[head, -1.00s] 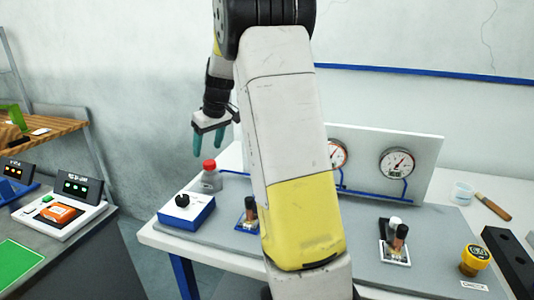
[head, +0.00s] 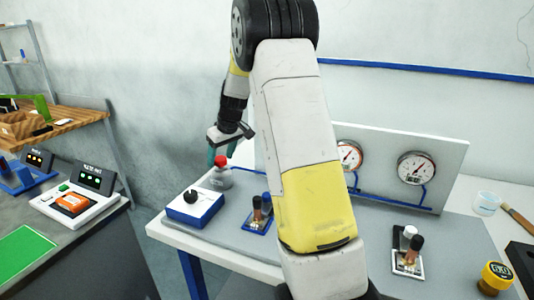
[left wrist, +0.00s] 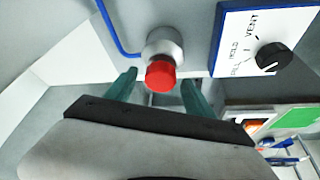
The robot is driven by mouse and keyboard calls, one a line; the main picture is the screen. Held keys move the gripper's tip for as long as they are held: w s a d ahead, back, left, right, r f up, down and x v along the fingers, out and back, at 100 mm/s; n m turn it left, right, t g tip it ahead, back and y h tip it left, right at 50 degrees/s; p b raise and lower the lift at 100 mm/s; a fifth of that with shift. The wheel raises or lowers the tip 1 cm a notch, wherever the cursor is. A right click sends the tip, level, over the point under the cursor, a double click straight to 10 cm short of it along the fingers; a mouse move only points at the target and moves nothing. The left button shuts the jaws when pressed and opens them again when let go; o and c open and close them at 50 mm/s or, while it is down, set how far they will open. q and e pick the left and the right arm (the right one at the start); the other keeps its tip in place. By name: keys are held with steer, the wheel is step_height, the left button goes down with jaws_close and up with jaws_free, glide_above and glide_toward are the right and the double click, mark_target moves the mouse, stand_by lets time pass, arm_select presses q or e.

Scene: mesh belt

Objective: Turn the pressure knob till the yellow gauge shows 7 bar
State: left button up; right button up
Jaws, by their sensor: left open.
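A red knob (head: 221,161) on a silver-grey body stands at the back left of the bench panel. In the left wrist view, the red knob (left wrist: 160,75) lies between and just beyond the fingertips. My left gripper (head: 224,152) is open, pointing down right by the knob; contact is not clear. In the left wrist view, its green fingers (left wrist: 160,84) are apart. Two round white gauges stand on the back board, a right one (head: 416,168) and a left one (head: 350,156) partly behind my arm. I cannot make out a yellow gauge or the readings. My right gripper is not in view.
A blue-and-white box (head: 191,209) with a black selector knob, marked VENT and HOLD, stands in front of the red knob. Small valve blocks (head: 408,262) and a yellow-capped part (head: 495,276) are further right. A blue pipe runs by the red knob.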

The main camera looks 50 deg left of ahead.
arm_select(q)
jaws_close()
steer(key=c, duration=1.3)
jaws_free()
steer(key=shift+m, duration=0.3)
steer(key=shift+c, duration=0.2)
steer(key=m, duration=0.1)
steer(key=m+t, duration=0.1)
steer(key=shift+s+m, duration=0.2)
steer(key=shift+m, duration=0.1)
steer(key=m+t, duration=0.1)
steer(key=m, duration=0.2)
steer(key=shift+s+a+m+t, duration=0.1)
steer(key=shift+m+t, duration=0.2)
steer(key=shift+m, duration=0.1)
steer(key=m+t+h, duration=0.1)
steer(key=m, duration=0.5)
steer(key=shift+t+h, duration=0.4)
jaws_close()
steer(key=o, duration=1.3)
jaws_free()
